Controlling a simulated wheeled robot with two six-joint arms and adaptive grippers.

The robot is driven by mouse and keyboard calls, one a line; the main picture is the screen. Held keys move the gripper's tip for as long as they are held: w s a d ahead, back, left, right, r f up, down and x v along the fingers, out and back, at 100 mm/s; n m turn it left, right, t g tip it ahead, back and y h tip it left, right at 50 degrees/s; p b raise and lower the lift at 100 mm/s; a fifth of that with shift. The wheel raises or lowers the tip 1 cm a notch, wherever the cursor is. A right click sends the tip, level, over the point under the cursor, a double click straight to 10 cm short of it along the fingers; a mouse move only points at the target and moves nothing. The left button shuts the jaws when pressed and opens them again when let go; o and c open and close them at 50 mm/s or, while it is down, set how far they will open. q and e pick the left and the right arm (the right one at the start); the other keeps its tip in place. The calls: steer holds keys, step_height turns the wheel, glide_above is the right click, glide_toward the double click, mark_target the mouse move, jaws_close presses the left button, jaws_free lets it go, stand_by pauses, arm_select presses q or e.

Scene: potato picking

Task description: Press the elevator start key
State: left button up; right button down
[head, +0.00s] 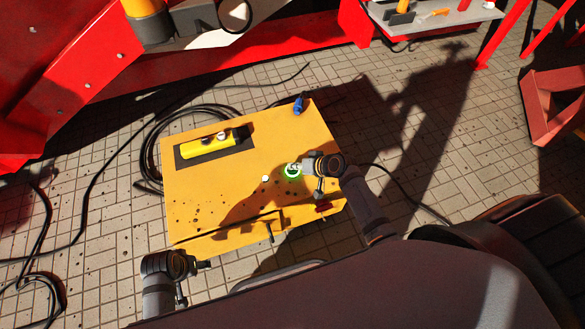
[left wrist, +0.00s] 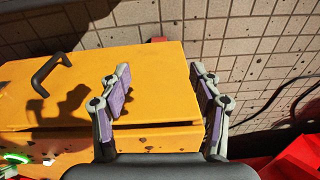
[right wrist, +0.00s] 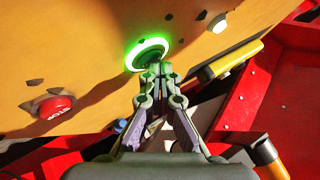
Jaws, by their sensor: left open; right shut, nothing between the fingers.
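The start key is a round button with a glowing green ring (head: 291,173) on the yellow control box (head: 195,212). In the right wrist view the lit green ring (right wrist: 134,62) is at the top centre. My right gripper (right wrist: 160,73) is shut and empty, its fingertips overlapping the ring's lower edge; I cannot tell whether they press it. In the head view it comes in from the right of the ring. My left gripper (left wrist: 159,76) is open and empty, over the near edge of the box. The green glow (left wrist: 16,158) shows at that view's lower left.
A red STOP button (right wrist: 52,107) and a white lit button (right wrist: 218,23) flank the green one. A yellow handset (head: 207,147) and a blue part (head: 299,105) are on the box. Black cables (head: 150,140) lie on the paving. Red machinery stands behind.

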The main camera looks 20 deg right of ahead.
mark_target(295, 171)
steer(key=shift+r+p, duration=0.8)
steer(key=shift+p, duration=0.15)
step_height(295, 171, up, 5)
steer(key=p, duration=0.5)
steer(key=shift+r, duration=0.1)
stand_by(0.4)
